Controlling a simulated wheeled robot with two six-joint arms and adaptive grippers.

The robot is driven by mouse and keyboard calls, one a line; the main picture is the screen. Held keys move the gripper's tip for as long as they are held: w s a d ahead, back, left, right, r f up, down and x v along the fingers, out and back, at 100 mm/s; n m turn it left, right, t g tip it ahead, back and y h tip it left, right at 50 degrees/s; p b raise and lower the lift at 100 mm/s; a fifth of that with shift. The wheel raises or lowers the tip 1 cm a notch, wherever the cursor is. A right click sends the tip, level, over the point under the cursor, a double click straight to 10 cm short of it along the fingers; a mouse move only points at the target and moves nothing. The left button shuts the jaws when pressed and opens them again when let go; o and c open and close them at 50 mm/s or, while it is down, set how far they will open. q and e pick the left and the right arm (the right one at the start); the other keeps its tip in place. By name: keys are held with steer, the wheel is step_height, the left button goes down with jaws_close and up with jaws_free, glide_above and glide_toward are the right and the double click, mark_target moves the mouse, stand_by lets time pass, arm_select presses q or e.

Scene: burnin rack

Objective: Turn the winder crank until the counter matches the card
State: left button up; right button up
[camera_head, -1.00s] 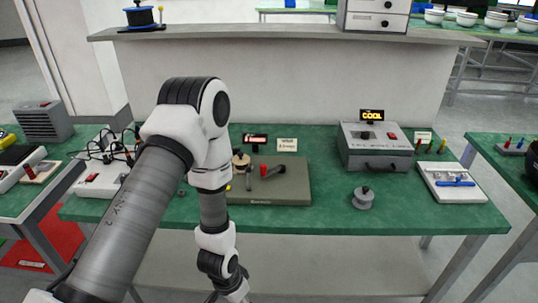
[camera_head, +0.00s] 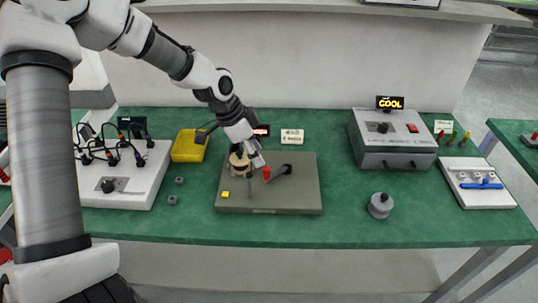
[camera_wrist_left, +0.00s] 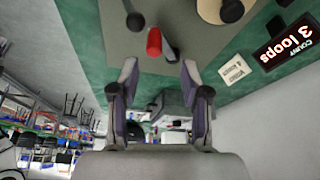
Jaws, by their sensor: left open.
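The winder is a grey-green board (camera_head: 300,200) on the green table. Its crank has a red handle (camera_head: 266,174) and a dark arm (camera_head: 281,171). A tan spool (camera_head: 236,166) is partly behind my gripper. The black counter (camera_head: 262,130) stands behind the board; in the left wrist view the counter (camera_wrist_left: 290,40) reads "3 loops". My left gripper (camera_head: 257,163) is open just above the crank. In the left wrist view, the red handle (camera_wrist_left: 154,41) lies just beyond and between its fingertips, with nothing held.
A yellow bin (camera_head: 188,147) and a white box with cables (camera_head: 125,185) stand left. Small grey blocks (camera_head: 173,200) lie near the board. Table between board and weight is clear.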

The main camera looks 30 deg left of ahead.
mark_target(265, 168)
arm_select(q)
steer(key=d+f, duration=0.1)
steer(key=f, duration=0.1)
steer(key=shift+d+f+b, duration=0.3)
steer(key=shift+d+f, duration=0.1)
steer(key=x, duration=0.2)
steer(key=b+x, duration=0.1)
steer(key=x, duration=0.1)
steer(key=shift+w+a+f, duration=0.15)
steer(key=shift+w+a, duration=0.05)
steer(key=shift+w, duration=0.15)
steer(key=shift+s+d, duration=0.1)
steer(key=shift+s, duration=0.1)
jaws_close()
arm_select(e)
steer(key=shift+s+d+f, duration=0.15)
steer(key=shift+s+f, duration=0.1)
steer(key=shift+f, duration=0.45)
